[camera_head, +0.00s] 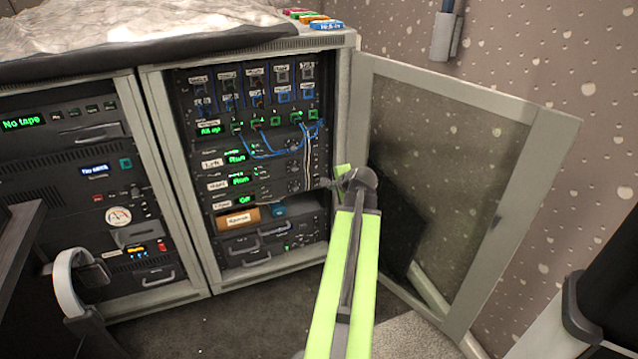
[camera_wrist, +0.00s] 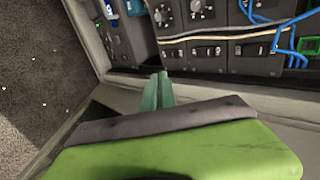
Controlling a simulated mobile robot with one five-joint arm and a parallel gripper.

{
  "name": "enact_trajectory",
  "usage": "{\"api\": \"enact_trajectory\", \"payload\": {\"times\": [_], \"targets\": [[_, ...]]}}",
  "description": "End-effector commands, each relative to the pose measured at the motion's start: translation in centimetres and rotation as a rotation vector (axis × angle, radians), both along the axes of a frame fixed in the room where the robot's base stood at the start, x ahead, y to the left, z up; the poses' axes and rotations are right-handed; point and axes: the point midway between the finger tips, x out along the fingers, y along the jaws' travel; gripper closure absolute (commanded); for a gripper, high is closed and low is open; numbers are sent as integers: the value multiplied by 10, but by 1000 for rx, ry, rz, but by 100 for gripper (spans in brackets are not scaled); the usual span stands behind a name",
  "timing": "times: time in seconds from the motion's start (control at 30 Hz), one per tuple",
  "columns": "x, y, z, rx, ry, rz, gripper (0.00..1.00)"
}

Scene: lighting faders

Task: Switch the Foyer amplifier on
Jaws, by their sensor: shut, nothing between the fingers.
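The rack's lowest amplifier (camera_head: 262,198) has a green display reading "Off"; its small label is hard to read. The two amplifiers above, labelled Left (camera_head: 212,163) and Right (camera_head: 217,184), show "Run". My gripper (camera_head: 327,183) is at the rack's right edge, level with the lowest amplifiers. In the wrist view my gripper (camera_wrist: 160,78) is shut and empty, its tips just short of the panels. A black rocker switch (camera_wrist: 170,53) lies just beyond the tips, with another switch (camera_wrist: 207,51) to its right. Which amplifier each belongs to is not certain.
The rack's glass door (camera_head: 450,180) stands open on the right. Blue cables (camera_head: 265,152) hang across the upper panels, and pale cables (camera_wrist: 215,37) cross near the switches. Headphones (camera_head: 70,280) hang at lower left.

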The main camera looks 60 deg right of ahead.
Motion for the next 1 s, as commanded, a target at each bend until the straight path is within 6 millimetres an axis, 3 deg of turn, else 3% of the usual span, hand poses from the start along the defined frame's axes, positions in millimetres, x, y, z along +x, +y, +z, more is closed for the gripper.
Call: {"api": "enact_trajectory", "payload": {"times": [0.23,0.63,0.7,1.0], "targets": [[12,-9,-16,-1,2,3,100],[66,-49,-72,-1,3,3,100],[76,-57,-61,-1,3,3,100],[94,-70,-58,-1,3,1,100]]}}
